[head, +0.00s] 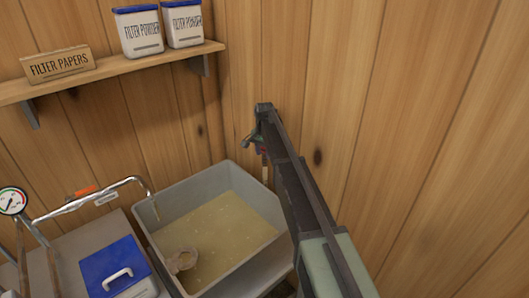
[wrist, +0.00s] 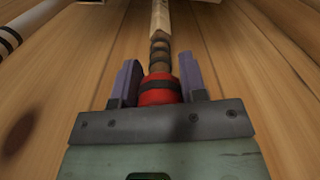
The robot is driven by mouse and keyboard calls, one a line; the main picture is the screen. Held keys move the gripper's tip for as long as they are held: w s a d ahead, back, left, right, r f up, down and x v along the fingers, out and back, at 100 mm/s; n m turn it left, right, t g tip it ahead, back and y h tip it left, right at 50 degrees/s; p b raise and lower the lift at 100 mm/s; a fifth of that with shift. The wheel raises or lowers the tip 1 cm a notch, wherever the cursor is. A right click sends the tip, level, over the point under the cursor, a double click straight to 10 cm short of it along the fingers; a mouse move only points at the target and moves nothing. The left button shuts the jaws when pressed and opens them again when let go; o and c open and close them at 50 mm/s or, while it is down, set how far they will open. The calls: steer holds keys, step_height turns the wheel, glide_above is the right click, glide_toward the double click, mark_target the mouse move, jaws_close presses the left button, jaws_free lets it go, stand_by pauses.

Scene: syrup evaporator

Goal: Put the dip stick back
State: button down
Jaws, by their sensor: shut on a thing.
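My gripper (wrist: 158,85) is shut on the dip stick, with its two purple-grey fingers on either side of a red section (wrist: 158,92) that has a dark band. Beyond the red section, the dip stick (wrist: 160,22) is pale wood with dark bands and runs away from the gripper. In the head view my gripper (head: 262,148) is in front of the wooden wall, at the back right of the grey tub. A small red part and a short pale length of the dip stick (head: 265,172) show below it. The rest is hidden by my arm.
The grey tub (head: 235,172) holds cloudy yellowish liquid and a round pale object (head: 182,260). A bent metal pipe (head: 95,198), a gauge (head: 12,201) and a blue-lidded box (head: 115,268) stand left. A shelf (head: 110,71) carries containers. A banded rod (wrist: 8,40) shows in the wrist view.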

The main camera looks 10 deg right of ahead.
steer(key=shift+f+b, duration=0.45)
steer(key=shift+f, duration=0.25)
jaws_free()
steer(key=shift+r, duration=0.1)
step_height(320, 180, up, 8)
steer(key=p, duration=0.8)
steer(key=shift+r, duration=0.15)
